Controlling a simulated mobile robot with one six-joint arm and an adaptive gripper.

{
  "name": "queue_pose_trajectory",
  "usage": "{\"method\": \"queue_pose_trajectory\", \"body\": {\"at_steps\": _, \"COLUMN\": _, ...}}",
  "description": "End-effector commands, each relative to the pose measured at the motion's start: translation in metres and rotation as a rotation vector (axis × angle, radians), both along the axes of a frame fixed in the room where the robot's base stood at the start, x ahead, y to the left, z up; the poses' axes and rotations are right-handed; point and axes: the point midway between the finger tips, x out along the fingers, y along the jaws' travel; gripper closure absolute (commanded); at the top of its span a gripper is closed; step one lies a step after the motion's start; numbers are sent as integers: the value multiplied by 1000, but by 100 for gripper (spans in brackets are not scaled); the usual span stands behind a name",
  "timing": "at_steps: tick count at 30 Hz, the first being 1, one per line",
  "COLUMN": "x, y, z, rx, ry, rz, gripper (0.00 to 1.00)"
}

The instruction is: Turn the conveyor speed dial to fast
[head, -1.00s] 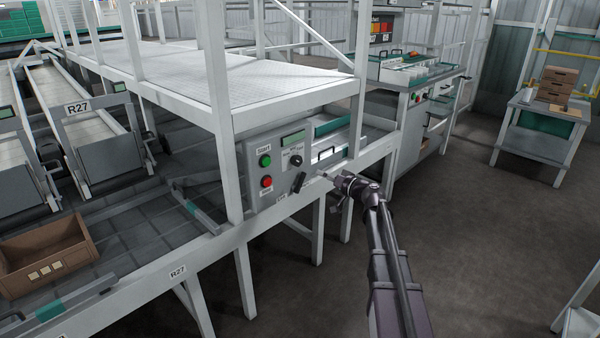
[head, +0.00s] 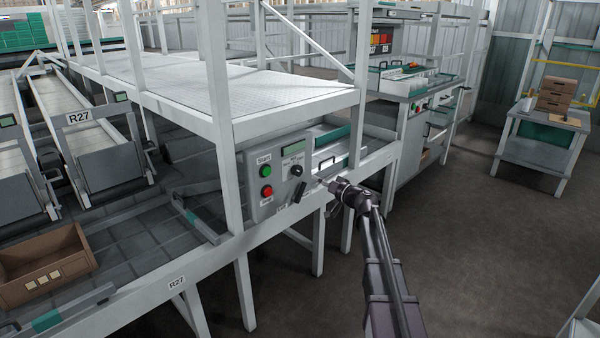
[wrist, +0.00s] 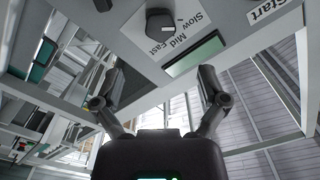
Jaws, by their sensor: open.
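The speed dial (head: 296,170) is a black knob on a grey control panel (head: 282,205) under the white platform. In the wrist view the dial (wrist: 160,21) is at the top, with the printed words Slow, Mid and Fast beside it. I cannot tell clearly which word its pointer marks. My gripper (head: 321,182) is just right of the panel and slightly below the dial. In the wrist view my gripper (wrist: 163,70) is open and empty, its two fingers spread apart below the dial and not touching it.
Near the dial are a small display (wrist: 195,53), a green Start button (head: 264,171), a red button (head: 266,191) and a black lever (head: 301,194). A white upright post (head: 222,120) stands left of the panel. The floor (head: 480,240) at right is clear.

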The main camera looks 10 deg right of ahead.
Motion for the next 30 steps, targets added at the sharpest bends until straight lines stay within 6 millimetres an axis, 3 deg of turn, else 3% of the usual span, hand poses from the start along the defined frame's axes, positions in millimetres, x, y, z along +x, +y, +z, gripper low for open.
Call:
{"method": "queue_pose_trajectory", "body": {"at_steps": 18, "x": 75, "y": 52, "z": 0, "rx": 0, "ry": 0, "rz": 0, "gripper": 7}}
{"method": "queue_pose_trajectory", "body": {"at_steps": 30, "x": 86, "y": 61, "z": 0, "rx": 0, "ry": 0, "rz": -1, "gripper": 7}}
